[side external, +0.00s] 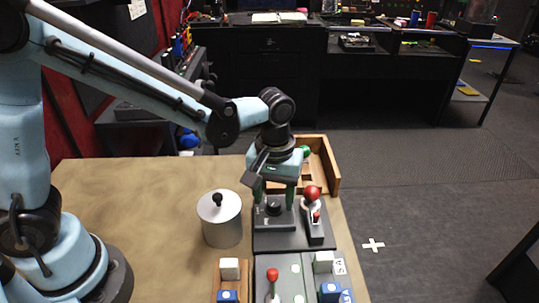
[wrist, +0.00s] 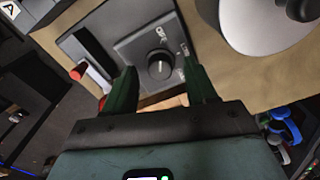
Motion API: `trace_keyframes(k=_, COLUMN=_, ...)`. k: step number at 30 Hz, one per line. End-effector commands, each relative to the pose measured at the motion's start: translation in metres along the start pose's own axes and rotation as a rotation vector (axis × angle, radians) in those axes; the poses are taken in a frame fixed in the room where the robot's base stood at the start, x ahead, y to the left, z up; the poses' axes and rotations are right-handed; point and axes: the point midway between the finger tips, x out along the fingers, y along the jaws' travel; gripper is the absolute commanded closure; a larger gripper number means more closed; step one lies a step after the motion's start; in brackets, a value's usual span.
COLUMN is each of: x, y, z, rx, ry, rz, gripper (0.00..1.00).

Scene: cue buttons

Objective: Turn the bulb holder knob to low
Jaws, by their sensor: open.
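The round black knob (side external: 273,207) sits on a dark grey panel (side external: 268,240) at the right part of the table. In the wrist view the knob (wrist: 160,65) has a light pointer mark and white lettering beside it, too small to read surely. My gripper (side external: 277,195) points down over the knob, its two green fingers apart, one on each side of it. In the wrist view my gripper (wrist: 160,76) is open, with the knob between and just beyond the fingertips. I cannot tell whether the fingers touch it. No bulb can be made out clearly.
A red-ball lever (side external: 312,193) stands close right of my gripper. A silver pot with a black-knobbed lid (side external: 220,219) stands to the left. A wooden tray (side external: 325,165) lies behind. Blocks and another red-topped lever (side external: 272,275) are in front. The left tabletop (side external: 130,195) is clear.

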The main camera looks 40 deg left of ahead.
Motion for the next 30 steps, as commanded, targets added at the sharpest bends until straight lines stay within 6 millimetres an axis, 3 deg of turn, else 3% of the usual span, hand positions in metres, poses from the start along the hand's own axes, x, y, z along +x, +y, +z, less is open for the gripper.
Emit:
trace_keyframes(k=13, x=0.0086, y=-0.0001, z=0.0001, rx=0.000, ry=0.000, rz=0.000, gripper=0.43)
trace_keyframes(k=24, x=0.0084, y=-0.0002, z=0.0001, rx=0.000, ry=0.000, rz=0.000, gripper=0.99)
trace_keyframes(k=30, x=0.0083, y=-0.0003, z=0.0001, rx=0.011, ry=0.000, rz=-0.001, gripper=0.99)
